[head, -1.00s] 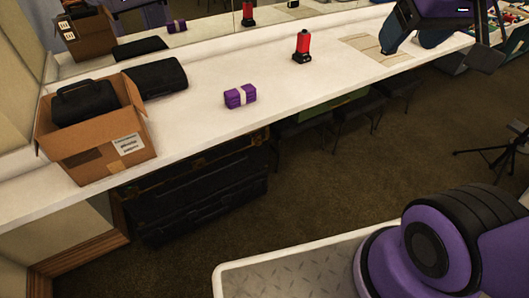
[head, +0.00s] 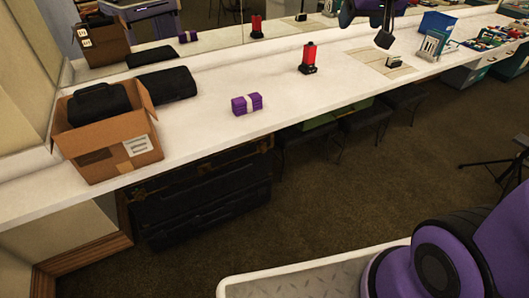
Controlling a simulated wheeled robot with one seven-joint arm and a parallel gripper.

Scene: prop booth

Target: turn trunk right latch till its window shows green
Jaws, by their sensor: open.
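The black trunk (head: 208,205) stands on the floor under the white counter, at left centre. Its top is in shadow beneath the counter, with some brownish trim along the upper edge. I cannot make out the right latch or the colour of its window. My gripper (head: 384,40) shows as a dark piece at the top edge, partly cut off by the frame. It is open and in front of the counter's far part, well away from the trunk.
The counter (head: 210,135) bears a cardboard box (head: 112,160), a black case (head: 160,84), a purple bundle (head: 247,104) and a red-and-black device (head: 308,58). Dark stools (head: 365,118) stand under it to the right.

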